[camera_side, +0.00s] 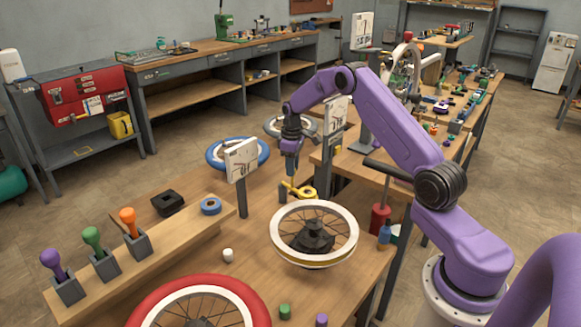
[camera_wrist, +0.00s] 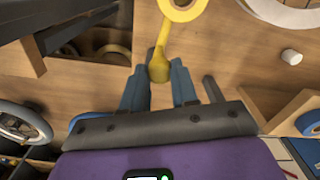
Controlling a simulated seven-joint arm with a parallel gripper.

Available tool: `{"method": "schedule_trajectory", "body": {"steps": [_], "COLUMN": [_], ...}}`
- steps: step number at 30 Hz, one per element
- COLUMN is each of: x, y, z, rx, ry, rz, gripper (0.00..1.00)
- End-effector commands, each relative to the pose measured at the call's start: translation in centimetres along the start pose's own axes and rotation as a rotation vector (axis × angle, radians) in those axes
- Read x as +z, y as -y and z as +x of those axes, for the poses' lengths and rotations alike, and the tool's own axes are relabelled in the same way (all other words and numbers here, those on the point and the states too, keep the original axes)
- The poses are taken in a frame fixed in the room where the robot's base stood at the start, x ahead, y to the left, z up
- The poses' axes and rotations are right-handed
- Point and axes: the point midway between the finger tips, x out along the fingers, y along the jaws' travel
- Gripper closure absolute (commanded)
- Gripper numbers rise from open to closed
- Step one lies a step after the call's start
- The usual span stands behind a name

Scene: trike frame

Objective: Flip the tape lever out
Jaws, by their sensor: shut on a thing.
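A yellow lever-like piece (camera_side: 304,192) with a ring at one end is near the middle of the bench in the side view. My gripper (camera_side: 289,178) points down at its left end. In the wrist view, my gripper's blue fingers (camera_wrist: 159,80) are on either side of the knob end of the yellow piece (camera_wrist: 164,45), shut on it. Its ring end reaches out to the top edge of that view. A blue tape roll (camera_side: 210,206) lies on the wooden shelf at left, away from my gripper.
A white-rimmed wheel (camera_side: 284,212) sits on a black hub just in front of the yellow piece. A sign on a post (camera_side: 242,200) stands to its left. A blue ring-shaped wheel (camera_side: 215,160) lies behind. A white cap (camera_side: 228,255) stands on bare bench.

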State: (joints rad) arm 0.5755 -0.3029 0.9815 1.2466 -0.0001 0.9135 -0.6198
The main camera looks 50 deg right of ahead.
Motion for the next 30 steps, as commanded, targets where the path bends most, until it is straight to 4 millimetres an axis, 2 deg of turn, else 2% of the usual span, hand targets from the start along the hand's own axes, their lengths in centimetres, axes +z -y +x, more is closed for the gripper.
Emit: {"method": "schedule_trajectory", "body": {"steps": [18, 30], "x": [0.5, 0.5], "y": [-1.4, -2.0], "z": [-0.1, -0.1], "rx": [0.000, 0.000], "ry": [0.000, 0.000], "rz": [-0.300, -0.423], "gripper": [1.00, 1.00]}}
